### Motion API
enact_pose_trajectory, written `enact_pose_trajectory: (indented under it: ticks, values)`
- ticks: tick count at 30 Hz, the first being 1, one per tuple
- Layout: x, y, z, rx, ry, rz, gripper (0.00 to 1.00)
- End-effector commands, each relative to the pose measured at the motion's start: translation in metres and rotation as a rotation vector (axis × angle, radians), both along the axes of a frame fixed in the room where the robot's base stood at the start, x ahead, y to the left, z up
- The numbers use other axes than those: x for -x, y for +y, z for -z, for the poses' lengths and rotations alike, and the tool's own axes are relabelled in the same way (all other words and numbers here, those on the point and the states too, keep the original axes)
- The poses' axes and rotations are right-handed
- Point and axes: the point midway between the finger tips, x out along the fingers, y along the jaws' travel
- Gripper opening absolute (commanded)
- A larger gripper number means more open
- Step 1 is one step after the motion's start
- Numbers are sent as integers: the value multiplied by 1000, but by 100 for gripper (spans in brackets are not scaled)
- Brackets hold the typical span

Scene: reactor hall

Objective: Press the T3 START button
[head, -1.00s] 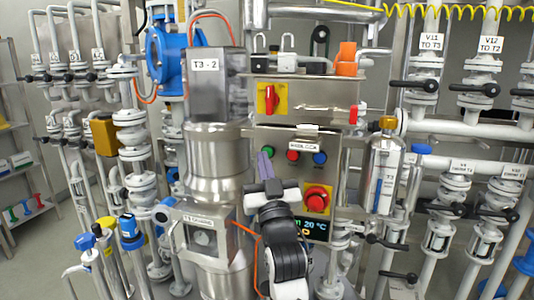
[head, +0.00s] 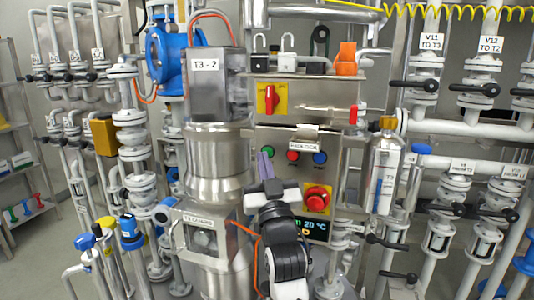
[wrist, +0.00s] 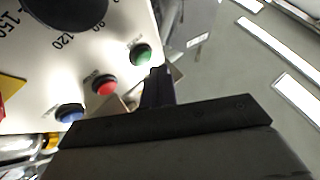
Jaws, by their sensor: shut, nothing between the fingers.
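A control panel (head: 340,185) carries a row of three round buttons: a green button (head: 267,152), a red button (head: 293,155) and a blue button (head: 320,157). No START label is readable on them. The wrist view also shows the green (wrist: 140,54), red (wrist: 104,84) and blue (wrist: 69,113) buttons. My gripper (head: 265,156) is shut and empty, its fingers pointing up in the head view and just below the green button. In the wrist view the fingertips (wrist: 160,72) are close beside the green button; I cannot tell whether they touch it.
A large red emergency-type button (head: 317,198) on a yellow plate sits lower right on the panel, above a temperature display (head: 310,229). A red rotary switch (head: 270,98) is above.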

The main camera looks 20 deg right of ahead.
Motion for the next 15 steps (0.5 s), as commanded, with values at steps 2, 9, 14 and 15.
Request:
enact_pose_trajectory:
  ticks: [2, 9, 14, 15]
  values:
    - [0, 0, 0, 0, 0, 0, 0]
    - [-5, -3, 1, 1, 0, -1, 0]
    - [-7, -4, 0, 1, 0, -1, 0]
    - [-7, -5, 0, 1, 0, -1, 0]
